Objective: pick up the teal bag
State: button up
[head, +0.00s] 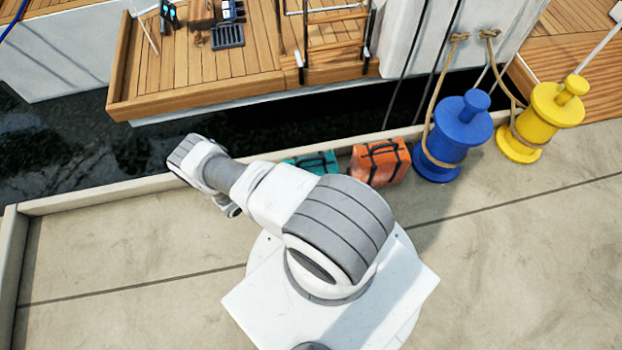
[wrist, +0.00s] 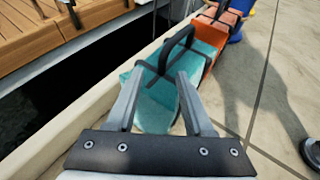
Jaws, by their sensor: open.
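The teal bag (head: 312,163) sits on the concrete quay beside the low edge curb, partly hidden behind my arm in the head view. In the wrist view the teal bag (wrist: 158,98) lies ahead of my gripper (wrist: 160,82), with its black handle standing up. My gripper is open, its two grey fingers apart and seen against the bag. Whether the fingers touch the bag I cannot tell. In the head view the fingers are hard to make out.
An orange bag (head: 380,162) stands right of the teal bag. Beyond it are a blue bollard (head: 455,135) and a yellow bollard (head: 541,117) with ropes. The curb (head: 110,192) borders dark water and a moored boat with a wooden deck (head: 190,70). The quay's front is clear.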

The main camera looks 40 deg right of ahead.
jog(key=d+f+b, duration=0.2)
jog(key=d, duration=0.1)
jog(key=shift+s+d+f, duration=0.2)
jog(key=shift+d+f, duration=0.05)
jog(key=shift+f, duration=0.15)
jog(key=shift+d+f, duration=0.1)
jog(key=shift+d, duration=0.35)
grip_shut()
dwell(0.5)
jog(key=shift+w, duration=0.1)
